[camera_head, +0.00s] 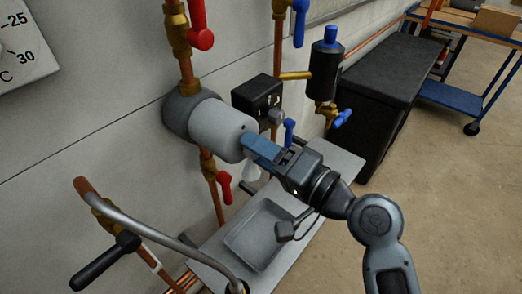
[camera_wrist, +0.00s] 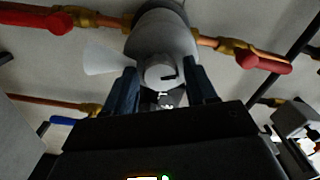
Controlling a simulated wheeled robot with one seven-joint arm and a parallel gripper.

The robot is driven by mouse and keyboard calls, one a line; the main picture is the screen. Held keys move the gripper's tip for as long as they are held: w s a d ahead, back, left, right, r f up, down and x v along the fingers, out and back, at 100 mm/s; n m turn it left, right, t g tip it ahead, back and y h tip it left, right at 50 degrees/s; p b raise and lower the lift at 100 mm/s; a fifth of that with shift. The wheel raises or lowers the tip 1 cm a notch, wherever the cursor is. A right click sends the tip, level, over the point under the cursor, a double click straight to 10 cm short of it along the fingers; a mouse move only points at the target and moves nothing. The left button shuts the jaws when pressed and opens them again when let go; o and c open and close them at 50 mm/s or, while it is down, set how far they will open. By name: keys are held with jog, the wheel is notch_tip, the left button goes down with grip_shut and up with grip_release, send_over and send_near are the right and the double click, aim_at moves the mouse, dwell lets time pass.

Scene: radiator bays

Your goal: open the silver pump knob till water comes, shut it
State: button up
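The pump (camera_head: 217,128) is a light grey cylinder on a dark round housing at the wall pipe. It also shows in the wrist view (camera_wrist: 160,32). Its silver knob (camera_wrist: 164,72) is at the front end, with a dark mark on its face. My gripper (camera_head: 257,146) reaches the pump's front from the right; its blue fingers hide the knob in the head view. In the wrist view the fingers (camera_wrist: 162,84) stand apart, one on each side of the knob; whether they touch it is unclear. A pale cone (camera_head: 251,172), looking like water spray, widens downward from the pump's front.
A grey tray (camera_head: 255,238) lies below the pump. Red-handled valves (camera_head: 201,25) are above and below it. A black box (camera_head: 257,96) and a black cylinder with blue taps (camera_head: 326,68) are close on the right. A bent grey pipe (camera_head: 150,232) stands at front left.

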jog(key=shift+o, duration=0.7)
jog(key=b+v, duration=0.1)
jog(key=v, duration=0.6)
jog(key=shift+s+d+b, duration=0.3)
jog(key=shift+b, duration=0.05)
